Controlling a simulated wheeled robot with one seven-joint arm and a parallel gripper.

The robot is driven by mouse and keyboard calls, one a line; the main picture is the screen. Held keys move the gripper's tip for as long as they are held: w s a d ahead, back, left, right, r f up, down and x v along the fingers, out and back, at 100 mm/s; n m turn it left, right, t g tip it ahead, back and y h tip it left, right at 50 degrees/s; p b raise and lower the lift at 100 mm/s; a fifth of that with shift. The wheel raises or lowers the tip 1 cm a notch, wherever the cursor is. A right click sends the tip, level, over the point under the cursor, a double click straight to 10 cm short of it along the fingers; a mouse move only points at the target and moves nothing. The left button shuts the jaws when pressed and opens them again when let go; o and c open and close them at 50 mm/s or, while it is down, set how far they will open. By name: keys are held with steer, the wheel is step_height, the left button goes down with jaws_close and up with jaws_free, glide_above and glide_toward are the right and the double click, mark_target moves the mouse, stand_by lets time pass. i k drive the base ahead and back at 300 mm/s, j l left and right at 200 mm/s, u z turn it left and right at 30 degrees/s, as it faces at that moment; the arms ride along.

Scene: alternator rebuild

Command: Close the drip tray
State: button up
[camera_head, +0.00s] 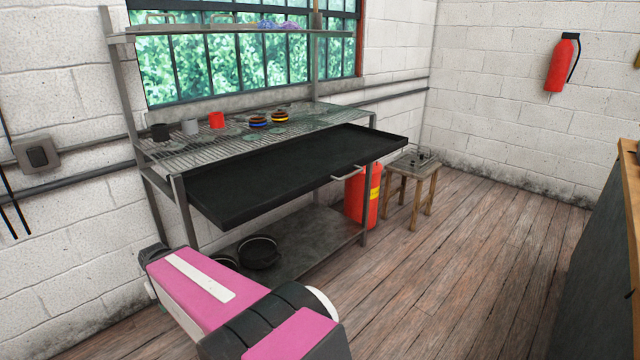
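The drip tray (290,176) is a wide, shallow black tray under the wire-grid top of a metal workbench. It is pulled far out toward the room and looks empty. A pale bar handle (347,174) sits on its front edge, toward the right. My pink and black arm shows at the bottom of the view, below and in front of the bench's left part, apart from the tray. My gripper cannot be made out, so its fingers are not seen.
The grid top (185,152) holds several cups and small coils. Black round pans (259,252) lie on the lower shelf. A red cylinder (361,195) and a wooden stool (411,185) stand at the bench's right. A dark cabinet (602,270) is far right. The floor between is clear.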

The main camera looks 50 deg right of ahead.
mark_target(231, 193)
steer(key=j, duration=0.55)
steer(key=k+l+z, duration=0.1)
steer(key=z, duration=0.25)
steer(key=k+l+z, duration=0.1)
steer(key=z, duration=0.25)
steer(key=i+l+z, duration=0.15)
steer(key=z, duration=0.2)
steer(key=i+l+z, duration=0.2)
steer(key=z, duration=0.2)
steer(key=i+l+z, duration=0.2)
steer(key=z, duration=0.15)
